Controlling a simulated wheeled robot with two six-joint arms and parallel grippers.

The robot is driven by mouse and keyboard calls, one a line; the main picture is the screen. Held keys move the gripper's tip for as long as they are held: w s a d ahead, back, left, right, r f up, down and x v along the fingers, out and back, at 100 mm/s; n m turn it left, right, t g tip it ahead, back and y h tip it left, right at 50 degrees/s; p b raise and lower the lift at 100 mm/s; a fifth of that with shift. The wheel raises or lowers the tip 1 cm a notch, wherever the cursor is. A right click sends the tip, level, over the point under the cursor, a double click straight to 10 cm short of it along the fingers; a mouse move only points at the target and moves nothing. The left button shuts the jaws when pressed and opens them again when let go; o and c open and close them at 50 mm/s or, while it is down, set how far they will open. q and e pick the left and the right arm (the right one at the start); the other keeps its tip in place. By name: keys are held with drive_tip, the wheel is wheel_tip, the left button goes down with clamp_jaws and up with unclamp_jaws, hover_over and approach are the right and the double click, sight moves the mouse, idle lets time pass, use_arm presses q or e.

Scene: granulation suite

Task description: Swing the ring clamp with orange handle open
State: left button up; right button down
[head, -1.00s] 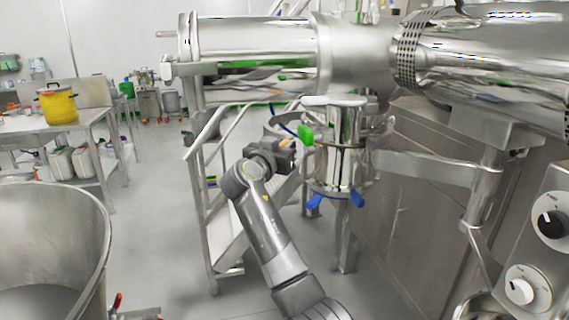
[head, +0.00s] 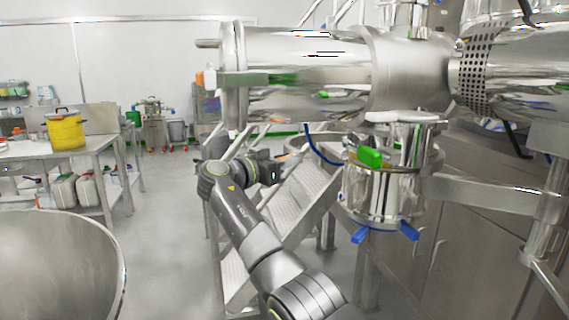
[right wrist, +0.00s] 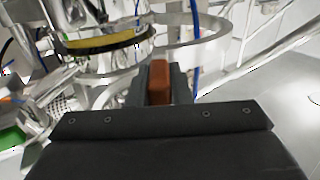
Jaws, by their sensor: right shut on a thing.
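The ring clamp shows in the head view as a curved steel band (head: 296,141) standing out to the left of the steel vessel (head: 385,195). In the right wrist view the band (right wrist: 212,42) curves away with a wide gap beside the vessel. Its orange handle (right wrist: 158,80) sits between the fingers of my right gripper (right wrist: 158,88). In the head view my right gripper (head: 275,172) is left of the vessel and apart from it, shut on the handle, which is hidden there. My left gripper is not in view.
A large horizontal steel cylinder (head: 300,75) hangs over the vessel. A green handle (head: 369,157) and blue handles (head: 408,231) stick out from the vessel. Steel steps (head: 290,205) stand behind my right arm. A large steel bowl (head: 122,262) is at lower left. Open floor lies between.

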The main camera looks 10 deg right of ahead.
drive_tip(key=shift+f, duration=0.15)
drive_tip(key=c, duration=1.3)
unclamp_jaws()
drive_tip(key=shift+a, duration=0.1)
drive_tip(key=b+v, duration=0.3)
drive_tip(key=v, duration=1.4)
drive_tip(key=shift+s+a+b, duration=0.1)
drive_tip(key=shift+b, duration=0.3)
drive_tip(key=shift+o, duration=0.3)
